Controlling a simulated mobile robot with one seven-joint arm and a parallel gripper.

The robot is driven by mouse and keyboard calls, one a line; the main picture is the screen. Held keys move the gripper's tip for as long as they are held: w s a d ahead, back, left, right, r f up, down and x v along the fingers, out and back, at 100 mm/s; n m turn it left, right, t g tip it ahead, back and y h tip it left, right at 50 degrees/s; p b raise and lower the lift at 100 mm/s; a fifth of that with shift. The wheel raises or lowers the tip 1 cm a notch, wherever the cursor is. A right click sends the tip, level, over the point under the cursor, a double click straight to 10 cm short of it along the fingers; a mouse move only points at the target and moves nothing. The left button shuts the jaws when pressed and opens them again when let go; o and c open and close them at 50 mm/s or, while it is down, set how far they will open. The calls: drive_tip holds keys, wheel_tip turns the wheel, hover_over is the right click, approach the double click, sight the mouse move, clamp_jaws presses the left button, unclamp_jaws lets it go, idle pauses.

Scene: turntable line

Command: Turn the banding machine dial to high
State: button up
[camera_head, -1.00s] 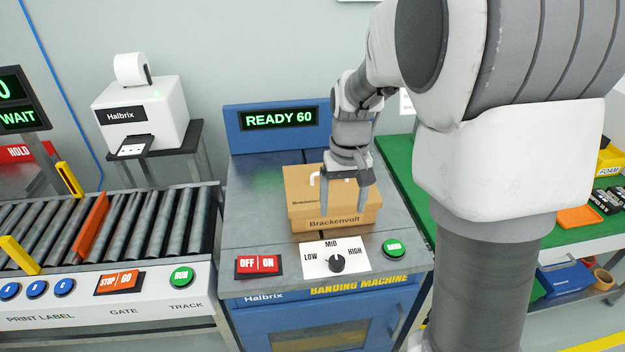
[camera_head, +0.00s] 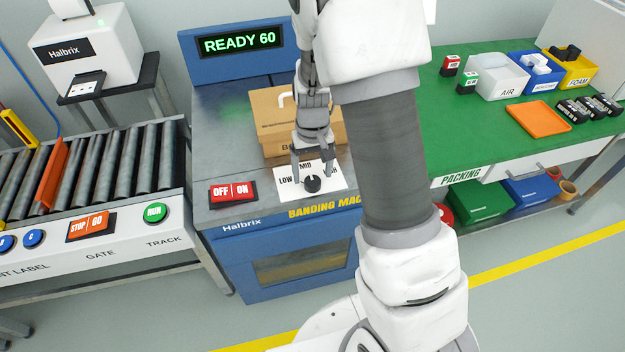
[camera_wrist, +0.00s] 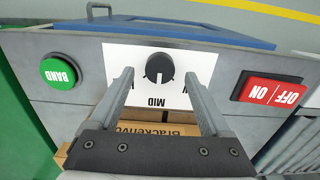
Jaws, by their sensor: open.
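The banding machine (camera_head: 215,150) is blue with a grey metal top, and its display reads READY 60. Its black round dial (camera_head: 312,184) sits on a white plate at the front of the top. The dial also shows in the wrist view (camera_wrist: 160,67), where its white mark points toward MID. My gripper (camera_head: 312,174) is open above the plate. In the wrist view my gripper (camera_wrist: 159,77) has one finger on each side of the dial, with gaps showing. The fingers partly cover the LOW and HIGH labels there.
A brown carton (camera_head: 268,124) stands just behind the dial plate. A red OFF/ON switch (camera_head: 233,194) is left of the dial. A green BAND button (camera_wrist: 61,73) shows on the dial's other side. A roller conveyor (camera_head: 110,160) and green packing table (camera_head: 455,130) flank the machine.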

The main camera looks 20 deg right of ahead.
sight(313, 183)
drive_tip(key=shift+f, duration=1.35)
clamp_jaws()
